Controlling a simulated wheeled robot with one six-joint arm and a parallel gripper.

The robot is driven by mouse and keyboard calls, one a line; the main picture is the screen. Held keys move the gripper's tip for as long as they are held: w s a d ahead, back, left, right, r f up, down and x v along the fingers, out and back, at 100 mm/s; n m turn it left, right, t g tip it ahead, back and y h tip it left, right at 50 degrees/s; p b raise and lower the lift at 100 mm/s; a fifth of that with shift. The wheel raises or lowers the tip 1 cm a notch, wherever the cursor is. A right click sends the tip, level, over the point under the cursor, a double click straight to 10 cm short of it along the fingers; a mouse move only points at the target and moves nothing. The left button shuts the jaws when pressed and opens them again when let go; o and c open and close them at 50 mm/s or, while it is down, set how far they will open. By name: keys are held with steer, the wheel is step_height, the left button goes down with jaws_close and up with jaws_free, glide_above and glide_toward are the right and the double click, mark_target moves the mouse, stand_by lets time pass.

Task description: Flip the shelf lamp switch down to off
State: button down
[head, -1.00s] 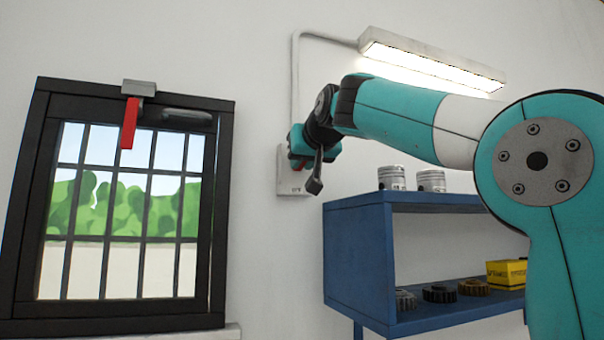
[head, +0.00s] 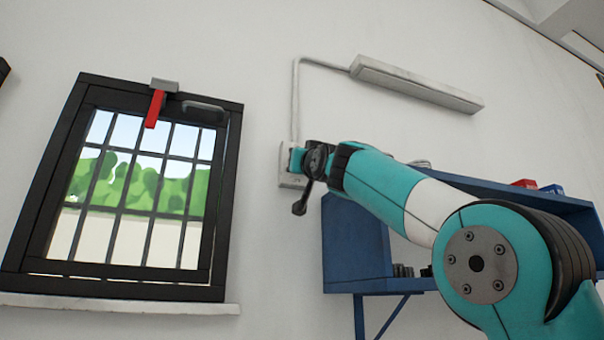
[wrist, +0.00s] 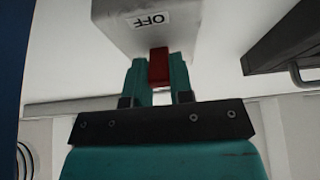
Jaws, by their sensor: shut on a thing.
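The switch box (head: 292,181) is a pale box on the wall between the window and the blue shelf, mostly hidden behind my gripper in the head view. In the wrist view the switch box (wrist: 128,14) carries an OFF label (wrist: 150,20), upside down in the picture. The red switch lever (wrist: 159,66) sticks out from the box. My gripper (wrist: 158,72) is shut on the lever, one teal finger on each side. The shelf lamp (head: 415,84) on the wall above is dark.
A conduit (head: 296,95) runs from the switch box up to the lamp. A barred window (head: 40,190) with a red latch (head: 154,109) is at the left. The blue shelf (head: 350,245) stands below and right, partly behind my arm.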

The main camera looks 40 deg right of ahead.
steer(key=shift+f, duration=0.1)
stand_by(0.3)
steer(key=c, duration=1)
jaws_free()
steer(key=shift+s+a+f+b, duration=0.1)
steer(key=shift+s+f+b, duration=0.2)
steer(key=shift+b, duration=0.25)
steer(key=b+v, duration=0.9)
steer(key=v, duration=0.7)
steer(key=shift+s+f, duration=0.15)
steer(key=shift+f, duration=0.05)
